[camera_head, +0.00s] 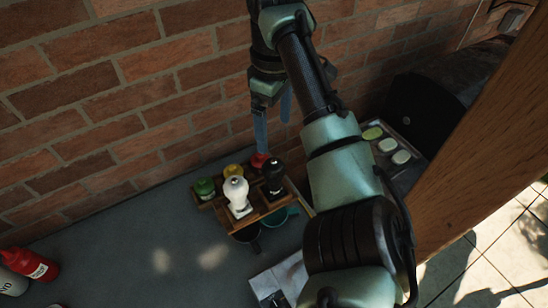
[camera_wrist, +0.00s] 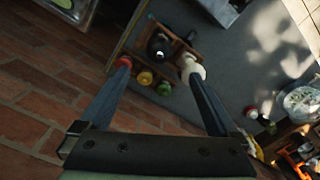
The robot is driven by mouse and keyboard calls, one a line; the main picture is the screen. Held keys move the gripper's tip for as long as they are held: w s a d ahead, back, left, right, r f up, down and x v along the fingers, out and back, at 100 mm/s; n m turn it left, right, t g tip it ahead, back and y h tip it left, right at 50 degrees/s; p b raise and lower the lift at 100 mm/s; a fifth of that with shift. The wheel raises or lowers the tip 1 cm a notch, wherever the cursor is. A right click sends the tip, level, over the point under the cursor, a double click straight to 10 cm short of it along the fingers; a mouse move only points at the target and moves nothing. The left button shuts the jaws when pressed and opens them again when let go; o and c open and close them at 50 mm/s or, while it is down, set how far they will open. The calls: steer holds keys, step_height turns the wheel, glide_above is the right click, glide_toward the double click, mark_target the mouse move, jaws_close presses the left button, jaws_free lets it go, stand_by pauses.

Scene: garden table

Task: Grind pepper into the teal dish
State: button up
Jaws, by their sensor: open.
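A wooden rack (camera_head: 268,220) on the grey table holds a black mill (camera_head: 274,177), a white mill (camera_head: 236,193) and jars with red, yellow and green tops. The black mill (camera_wrist: 158,45) and white mill (camera_wrist: 190,68) also show in the wrist view. My gripper (camera_head: 273,135) is open and empty, above and behind the rack near the brick wall. In the wrist view its fingers (camera_wrist: 157,68) are spread, with the rack beyond their tips.
The brick wall (camera_head: 120,90) rises close behind the rack. A red bottle (camera_head: 30,264) stands at the far left. A tray with pale pieces (camera_head: 400,156) lies at the right, before a dark rounded object (camera_head: 425,112). The table's left middle is clear. A wooden post (camera_head: 485,130) stands at the right.

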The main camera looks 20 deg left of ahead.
mark_target(274, 164)
step_height(274, 164, down, 12)
steer(key=shift+f+p, duration=0.25)
steer(key=shift+p, duration=0.05)
steer(key=c, duration=1.4)
steer(key=shift+o, duration=0.2)
steer(key=shift+a, duration=0.1)
steer(key=shift+r+m, duration=0.1)
steer(key=shift+m, duration=0.3)
